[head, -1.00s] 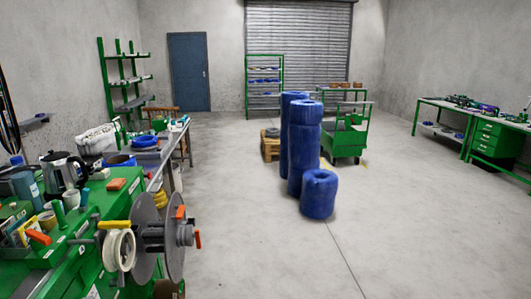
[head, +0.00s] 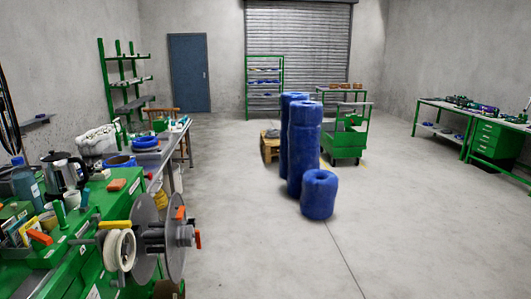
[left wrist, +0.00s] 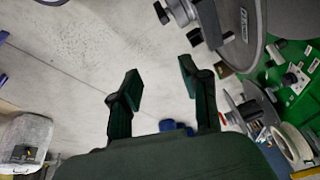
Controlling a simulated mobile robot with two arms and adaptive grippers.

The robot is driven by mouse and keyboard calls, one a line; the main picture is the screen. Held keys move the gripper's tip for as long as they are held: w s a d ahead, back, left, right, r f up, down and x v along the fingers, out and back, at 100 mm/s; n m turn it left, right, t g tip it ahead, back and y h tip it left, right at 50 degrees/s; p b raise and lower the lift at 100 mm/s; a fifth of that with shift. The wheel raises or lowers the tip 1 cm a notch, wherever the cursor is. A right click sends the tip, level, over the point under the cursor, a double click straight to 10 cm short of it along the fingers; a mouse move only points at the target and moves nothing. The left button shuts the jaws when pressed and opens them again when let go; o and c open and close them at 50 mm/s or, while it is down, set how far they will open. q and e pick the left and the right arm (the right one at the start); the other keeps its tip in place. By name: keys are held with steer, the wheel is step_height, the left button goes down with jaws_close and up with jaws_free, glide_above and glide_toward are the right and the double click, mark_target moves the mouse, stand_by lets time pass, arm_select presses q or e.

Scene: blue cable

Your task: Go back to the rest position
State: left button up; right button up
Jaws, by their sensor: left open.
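My left gripper (left wrist: 160,78) shows in the left wrist view. Its two dark fingers are apart, with only grey floor seen between their tips. A small blue item (left wrist: 172,126) shows beyond the fingers, partly hidden by the gripper body. Neither gripper shows in the head view, and my right gripper is in no view. Tall blue rolls (head: 304,150) stand upright on the floor in the head view, with a shorter blue roll (head: 319,194) in front. A blue cable coil (head: 145,142) lies on the left bench.
A green machine (head: 115,205) with grey reel discs (head: 175,245) stands at the near left, with a kettle (head: 63,175) and a bottle (head: 25,183). A green cart (head: 345,140) stands behind the rolls. Benches (head: 470,112) line the right wall. The floor at front right is clear.

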arm_select(q)
steer(key=s+d+f+g, duration=0.1)
steer(key=s+f, duration=0.1)
steer(key=f, duration=1.2)
steer(key=s+f+g, duration=0.1)
steer(key=s+f, duration=0.1)
steer(key=f, duration=1.2)
steer(key=s+a+f+g, duration=0.1)
steer(key=s+a+f, duration=0.1)
steer(key=s+f, duration=1.2)
steer(key=shift+s+a, duration=0.4)
steer(key=shift+s, duration=0.35)
steer(key=shift+f, duration=0.1)
